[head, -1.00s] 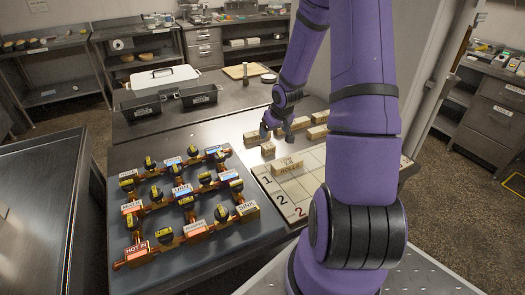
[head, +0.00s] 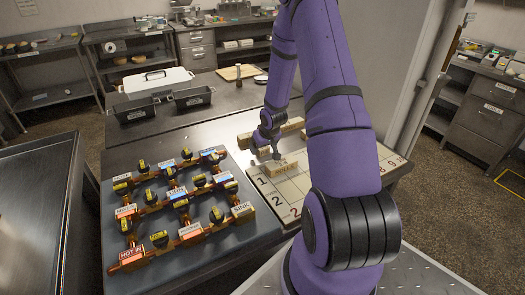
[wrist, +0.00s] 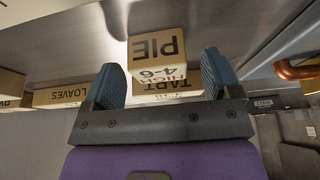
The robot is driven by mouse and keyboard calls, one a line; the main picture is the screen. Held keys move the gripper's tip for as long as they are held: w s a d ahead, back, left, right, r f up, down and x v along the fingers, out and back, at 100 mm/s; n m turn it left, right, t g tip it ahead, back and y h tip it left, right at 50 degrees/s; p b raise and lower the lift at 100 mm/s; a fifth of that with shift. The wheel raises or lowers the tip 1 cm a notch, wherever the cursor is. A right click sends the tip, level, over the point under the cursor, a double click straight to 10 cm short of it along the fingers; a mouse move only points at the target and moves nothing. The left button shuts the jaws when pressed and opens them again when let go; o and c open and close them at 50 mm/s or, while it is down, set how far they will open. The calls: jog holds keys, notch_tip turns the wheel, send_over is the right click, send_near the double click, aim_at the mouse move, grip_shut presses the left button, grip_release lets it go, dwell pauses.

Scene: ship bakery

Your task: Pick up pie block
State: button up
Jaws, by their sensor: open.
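The pie block (wrist: 157,47) is a wooden block with upside-down "PIE" lettering in the wrist view, just beyond my gripper (wrist: 162,72). A paler face (wrist: 167,84) reading "TART HIGH 4-6" adjoins it nearer me, partly between the fingers; I cannot tell whether it belongs to the same block. The gripper is open with nothing clamped, one blue finger on each side. In the head view my gripper (head: 268,143) is low over the table's blocks, and I cannot single out the pie block there.
A "LOAVES" block (wrist: 62,96) lies left in the wrist view. In the head view a "ROLLS" block (head: 284,170) sits on the numbered board (head: 270,197). A copper pipe panel (head: 205,245) fills the left front. Black tins (head: 134,110) stand behind.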

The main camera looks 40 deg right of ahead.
jog(key=shift+w+f, duration=0.25)
jog(key=shift+f, duration=0.3)
jog(key=c, duration=1)
jog(key=shift+r, duration=0.1)
